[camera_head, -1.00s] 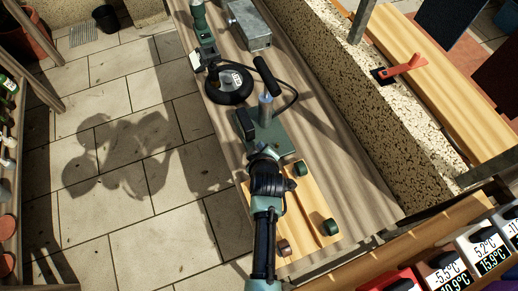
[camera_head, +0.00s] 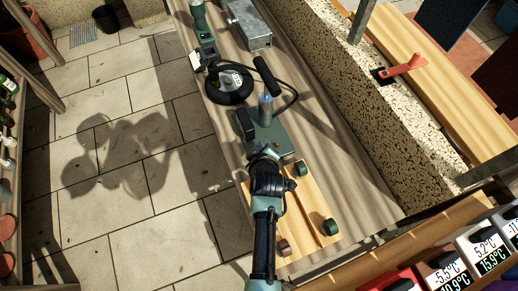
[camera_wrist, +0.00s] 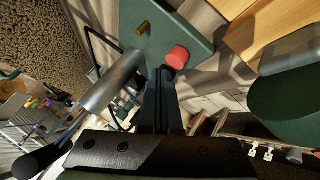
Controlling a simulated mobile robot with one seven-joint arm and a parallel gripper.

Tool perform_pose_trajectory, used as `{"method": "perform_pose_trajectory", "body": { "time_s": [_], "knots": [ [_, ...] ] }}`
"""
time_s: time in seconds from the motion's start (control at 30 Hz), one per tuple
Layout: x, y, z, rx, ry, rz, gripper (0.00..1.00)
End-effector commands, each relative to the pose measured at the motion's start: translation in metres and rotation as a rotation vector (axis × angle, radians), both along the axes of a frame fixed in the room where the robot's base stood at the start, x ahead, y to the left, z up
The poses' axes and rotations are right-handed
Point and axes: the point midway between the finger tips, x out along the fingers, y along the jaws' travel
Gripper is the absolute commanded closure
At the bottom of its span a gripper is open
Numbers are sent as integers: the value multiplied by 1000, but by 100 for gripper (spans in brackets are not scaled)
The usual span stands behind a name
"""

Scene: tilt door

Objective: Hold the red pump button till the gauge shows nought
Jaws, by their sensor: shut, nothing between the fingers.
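The red pump button (camera_wrist: 178,57) stands out from the green pump body in the wrist view. My gripper (camera_wrist: 163,72) is shut and empty, its dark fingertips right by the button's lower left edge; I cannot tell whether they touch it. In the head view my wrist hides the button and the fingertips. The green pump body (camera_head: 272,138) sits on the bench with a metal cylinder and a black handle. A round black piece with a pale dial face (camera_head: 231,79), seemingly the gauge, lies behind it; its reading is too small to tell.
A black hose (camera_head: 293,94) curves beside the pump. A wooden board (camera_head: 312,208) with green knobs lies in front of it. A grey metal box (camera_head: 247,25) stands farther back. A speckled stone wall (camera_head: 350,90) borders the bench on the right; tiled floor lies left.

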Motion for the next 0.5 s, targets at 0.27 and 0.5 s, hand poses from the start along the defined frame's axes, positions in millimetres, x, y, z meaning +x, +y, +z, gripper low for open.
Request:
{"method": "perform_pose_trajectory", "body": {
  "time_s": [0.27,0.5],
  "knots": [
    [0,0,-4,0,0,0,100],
    [0,0,-9,0,0,0,100]
  ]
}}
